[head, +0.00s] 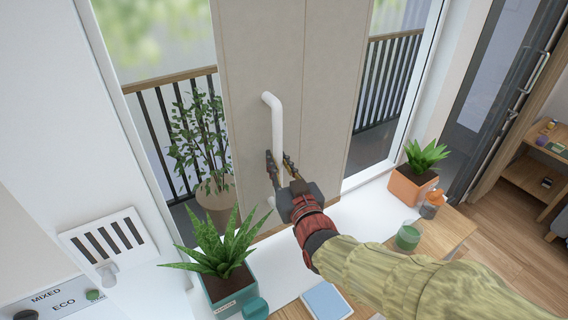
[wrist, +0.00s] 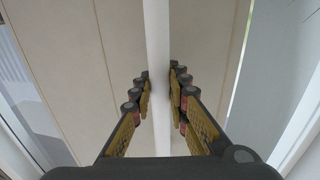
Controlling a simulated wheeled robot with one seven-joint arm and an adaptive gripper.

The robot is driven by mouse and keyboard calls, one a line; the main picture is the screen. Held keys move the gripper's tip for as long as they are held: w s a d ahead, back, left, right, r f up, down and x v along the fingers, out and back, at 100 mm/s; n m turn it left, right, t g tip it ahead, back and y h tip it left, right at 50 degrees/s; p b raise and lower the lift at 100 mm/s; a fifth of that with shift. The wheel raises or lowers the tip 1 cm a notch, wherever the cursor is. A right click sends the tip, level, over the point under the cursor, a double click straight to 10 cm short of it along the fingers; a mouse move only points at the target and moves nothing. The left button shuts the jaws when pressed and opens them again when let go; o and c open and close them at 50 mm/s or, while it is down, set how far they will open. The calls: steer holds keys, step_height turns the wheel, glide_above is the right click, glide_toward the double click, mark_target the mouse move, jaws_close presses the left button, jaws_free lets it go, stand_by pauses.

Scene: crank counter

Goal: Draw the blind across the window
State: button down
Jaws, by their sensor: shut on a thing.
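The blind is a beige panel (head: 322,75) that covers the middle of the window, with glass bare on both sides of it. A white vertical bar handle (head: 277,125) stands on its left part. My gripper (head: 279,163) is at the lower part of the handle, with one finger on each side, shut on it. In the wrist view the white handle (wrist: 157,50) runs down between the two fingertips (wrist: 160,85). The lower end of the handle is partly hidden by my gripper.
A potted spiky plant (head: 220,250) stands on the sill at left, and another in an orange pot (head: 412,187) at right. A green cup (head: 408,237), an orange-topped jar (head: 432,205) and a blue book (head: 326,301) are near my arm.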

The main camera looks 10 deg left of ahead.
steer(key=shift+s+a, duration=0.1)
steer(key=c, duration=1.7)
jaws_free()
steer(key=shift+s+a, duration=0.1)
steer(key=v, duration=1.2)
